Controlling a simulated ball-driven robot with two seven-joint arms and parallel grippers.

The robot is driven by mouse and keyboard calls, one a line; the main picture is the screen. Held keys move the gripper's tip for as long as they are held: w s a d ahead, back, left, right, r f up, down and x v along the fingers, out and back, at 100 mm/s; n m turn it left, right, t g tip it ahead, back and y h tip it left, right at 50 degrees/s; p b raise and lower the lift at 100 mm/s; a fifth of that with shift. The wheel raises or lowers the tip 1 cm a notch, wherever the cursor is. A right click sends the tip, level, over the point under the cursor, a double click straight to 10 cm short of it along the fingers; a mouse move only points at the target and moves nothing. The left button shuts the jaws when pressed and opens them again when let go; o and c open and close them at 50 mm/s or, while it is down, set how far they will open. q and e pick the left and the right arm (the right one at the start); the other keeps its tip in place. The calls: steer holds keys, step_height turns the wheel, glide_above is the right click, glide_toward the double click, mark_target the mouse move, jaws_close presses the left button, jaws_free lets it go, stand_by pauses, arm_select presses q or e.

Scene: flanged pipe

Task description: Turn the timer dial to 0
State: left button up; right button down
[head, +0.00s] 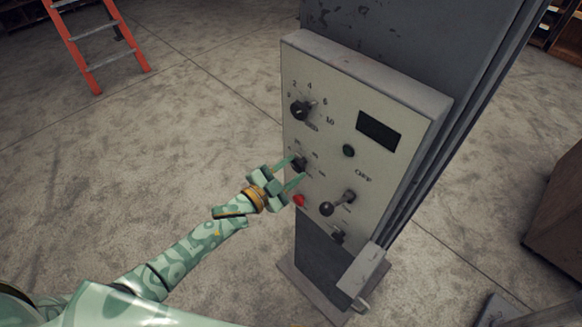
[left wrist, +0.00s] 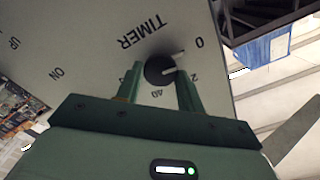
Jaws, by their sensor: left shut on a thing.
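The timer dial (head: 299,163) is a dark round knob on the pale face of the control panel (head: 375,179). In the left wrist view the dial (left wrist: 158,70) sits beside the printed word TIMER, with the marks 0 and 40 readable and another partly covered by a finger. A light pointer edge on the knob faces right, toward the side with the 0, just short of it. My left gripper (head: 295,168) is shut on the dial, one finger on each side, also seen in the left wrist view (left wrist: 160,76). My right gripper is not in view.
Above the timer is a larger numbered knob (head: 301,110). An orange ladder (head: 97,40) stands far left; the floor left is clear.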

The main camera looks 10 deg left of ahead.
arm_select(q)
steer(key=shift+f+n, duration=0.1)
steer(key=shift+n, duration=0.4)
steer(key=o, duration=1)
steer(key=shift+a, duration=0.1)
steer(key=b+v, duration=0.1)
steer(key=v, duration=1.5)
steer(key=shift+s+a+b, duration=0.1)
steer(key=shift+s+b, duration=0.05)
steer(key=shift+b, duration=0.2)
